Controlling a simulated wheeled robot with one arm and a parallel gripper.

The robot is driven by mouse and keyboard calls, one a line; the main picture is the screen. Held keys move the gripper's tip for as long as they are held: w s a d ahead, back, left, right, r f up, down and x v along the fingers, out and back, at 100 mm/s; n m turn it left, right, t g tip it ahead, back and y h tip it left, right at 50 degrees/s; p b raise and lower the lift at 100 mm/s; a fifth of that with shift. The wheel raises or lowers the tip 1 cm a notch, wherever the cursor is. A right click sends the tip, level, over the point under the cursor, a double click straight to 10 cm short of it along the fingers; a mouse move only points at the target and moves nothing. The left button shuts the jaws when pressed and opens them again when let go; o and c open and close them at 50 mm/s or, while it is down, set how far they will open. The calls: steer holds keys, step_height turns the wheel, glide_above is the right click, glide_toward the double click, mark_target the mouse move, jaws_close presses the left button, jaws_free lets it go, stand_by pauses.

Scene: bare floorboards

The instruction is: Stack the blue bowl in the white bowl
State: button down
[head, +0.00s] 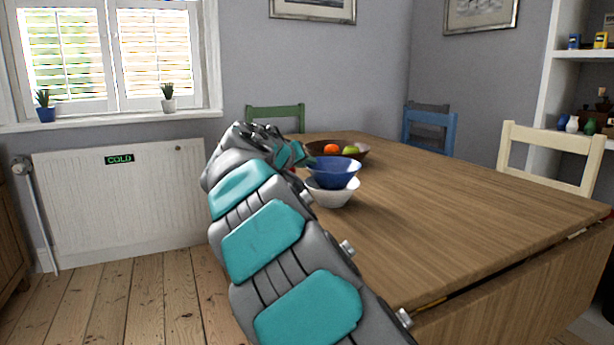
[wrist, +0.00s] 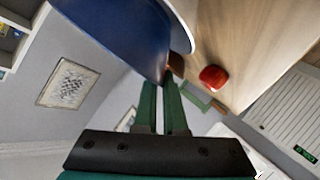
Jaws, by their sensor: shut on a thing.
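The blue bowl (head: 335,175) is upright over the white bowl (head: 334,197) near the left edge of the table. Its base overlaps the white bowl's opening in the head view; I cannot tell whether the bowls touch. My gripper (head: 308,160) is shut on the blue bowl's left rim. In the wrist view, my gripper (wrist: 167,82) has its fingers close together at the rim of the blue bowl (wrist: 125,30), which fills the upper left. A strip of the white bowl (wrist: 183,22) shows behind it.
A brown bowl (head: 359,156) with fruit stands behind the bowls on the wooden table (head: 450,205). A red object (wrist: 212,77) lies on the table in the wrist view. Green, blue and cream chairs surround the table. The table's right side is clear.

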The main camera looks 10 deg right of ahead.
mark_target(306, 181)
steer(key=shift+f, duration=1.85)
steer(key=c, duration=1)
jaws_free()
steer(key=shift+d+f, duration=0.1)
steer(key=shift+d, duration=0.05)
steer(key=shift+r, duration=0.2)
steer(key=shift+s+a, duration=0.1)
steer(key=shift+a, duration=0.1)
steer(key=shift+s+a+r, duration=0.15)
steer(key=shift+s, duration=0.05)
steer(key=v, duration=1.1)
steer(key=shift+s+r, duration=0.1)
steer(key=shift+s, duration=0.05)
